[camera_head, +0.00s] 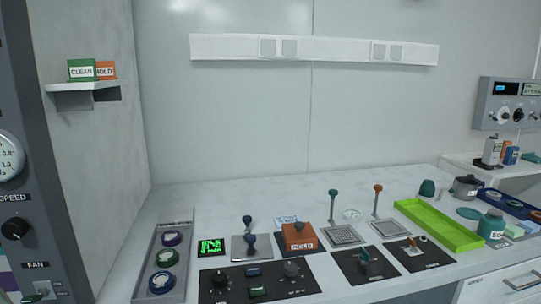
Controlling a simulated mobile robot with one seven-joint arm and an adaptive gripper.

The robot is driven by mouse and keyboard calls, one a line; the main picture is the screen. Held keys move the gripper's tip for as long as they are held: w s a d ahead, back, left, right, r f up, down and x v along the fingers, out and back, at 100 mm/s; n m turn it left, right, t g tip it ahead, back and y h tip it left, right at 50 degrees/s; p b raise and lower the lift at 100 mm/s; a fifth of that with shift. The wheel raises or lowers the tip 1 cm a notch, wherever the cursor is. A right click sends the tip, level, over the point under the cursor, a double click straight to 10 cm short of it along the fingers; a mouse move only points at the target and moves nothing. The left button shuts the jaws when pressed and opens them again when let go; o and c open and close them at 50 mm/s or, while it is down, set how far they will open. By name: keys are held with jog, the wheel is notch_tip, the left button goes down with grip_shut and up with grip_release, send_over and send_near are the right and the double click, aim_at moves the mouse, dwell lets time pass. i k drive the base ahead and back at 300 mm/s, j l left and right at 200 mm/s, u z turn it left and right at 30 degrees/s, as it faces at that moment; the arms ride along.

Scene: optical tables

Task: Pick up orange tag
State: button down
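An orange tag (106,70) with white lettering that reads like "HOLD" stands on a small wall shelf (72,87) at the upper left. A green tag (81,70) marked "CLEAN" stands directly to its left and covers part of its left edge. A larger orange block (299,232) with a dark knob on top and a white label sits on the table below. My gripper is not in view.
The long white table (200,195) carries a grey tray with several round pieces (165,258), black control panels (258,282), upright levers (333,205) and a lime green tray (440,222). A dark panel with gauge and knob (14,228) stands at left. Space before the shelf looks clear.

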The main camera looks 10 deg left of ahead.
aim_at(106, 70)
jog(key=u, duration=0.65)
jog(key=i+l+u, duration=0.1)
jog(key=l+u, duration=0.15)
jog(key=u, duration=0.25)
jog(key=l+u, duration=0.25)
jog(key=u, duration=0.2)
jog(key=l, duration=0.8)
